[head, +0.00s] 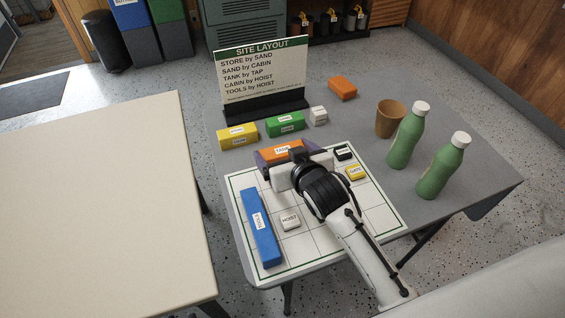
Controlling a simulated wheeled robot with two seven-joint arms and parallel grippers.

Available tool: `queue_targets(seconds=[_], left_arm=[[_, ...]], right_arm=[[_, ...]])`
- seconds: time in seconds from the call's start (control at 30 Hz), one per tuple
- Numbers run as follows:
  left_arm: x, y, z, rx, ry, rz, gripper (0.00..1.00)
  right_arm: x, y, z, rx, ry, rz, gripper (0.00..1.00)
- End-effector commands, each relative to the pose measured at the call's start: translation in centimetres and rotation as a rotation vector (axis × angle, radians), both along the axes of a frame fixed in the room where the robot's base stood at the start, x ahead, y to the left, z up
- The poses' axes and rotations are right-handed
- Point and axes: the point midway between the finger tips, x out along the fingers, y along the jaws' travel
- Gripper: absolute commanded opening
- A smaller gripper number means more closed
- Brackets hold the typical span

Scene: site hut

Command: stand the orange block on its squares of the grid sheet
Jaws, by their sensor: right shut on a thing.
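The orange block (280,152), with a white label, is at the far edge of the white grid sheet (375,208). My right gripper (284,158) reaches in from the lower right and is shut on this block, with a purple finger at each end. The gripper hides part of the block and the squares beneath it. I cannot tell whether the block touches the sheet. On the sheet lie a long blue block (261,228), a white HOIST block (290,220), a yellow block (355,173) and a black block (343,153). My left gripper is out of view.
Behind the sheet are a yellow block (237,137), a green block (284,124), a white block (318,115), another orange block (342,88) and the SITE LAYOUT sign (262,75). A brown cup (390,119) and two green bottles (406,137) (443,168) stand right.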

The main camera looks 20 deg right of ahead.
Motion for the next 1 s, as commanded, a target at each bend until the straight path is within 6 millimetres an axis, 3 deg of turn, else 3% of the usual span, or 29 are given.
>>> queue_targets(seconds=[0.3, 0.73, 0.77, 0.8, 1.0], left_arm=[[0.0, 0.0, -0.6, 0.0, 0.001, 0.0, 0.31], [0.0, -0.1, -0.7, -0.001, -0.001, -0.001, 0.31], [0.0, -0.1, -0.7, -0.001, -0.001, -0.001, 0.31], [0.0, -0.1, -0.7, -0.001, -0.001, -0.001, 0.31], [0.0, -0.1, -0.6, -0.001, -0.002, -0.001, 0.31]], right_arm=[[0.0, 0.0, -3.8, 0.0, 0.0, 0.0, 0.6], [0.0, 0.0, -4.4, 0.002, -0.002, 0.0, 0.6], [0.0, 0.0, -4.3, 0.001, -0.001, 0.0, 0.91], [0.0, 0.0, -4.3, 0.001, -0.001, 0.0, 0.97], [0.0, 0.0, -4.3, 0.001, -0.001, 0.0, 1.0]])
